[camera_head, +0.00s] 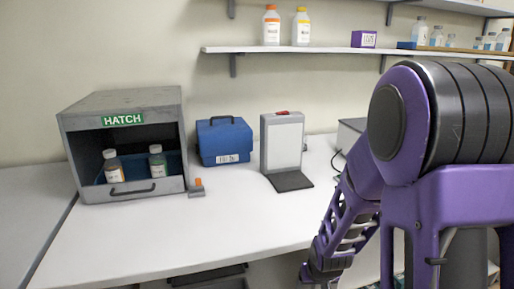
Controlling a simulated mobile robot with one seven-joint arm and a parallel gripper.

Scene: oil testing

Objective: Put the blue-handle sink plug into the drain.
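I see no blue-handle sink plug and no drain in the head camera view. My purple arm fills the right side and reaches down past the front of the bench. Its lower end runs to the bottom edge of the picture, and my gripper's fingers do not show. The arm hides part of the bench and what is behind it on the right.
On the white bench (215,228) stand a grey HATCH box (122,104) holding two bottles, a small orange-topped grey item (197,188), a blue case (224,141) and a grey panel device (283,143). Shelves (300,50) hold bottles. The bench front is clear.

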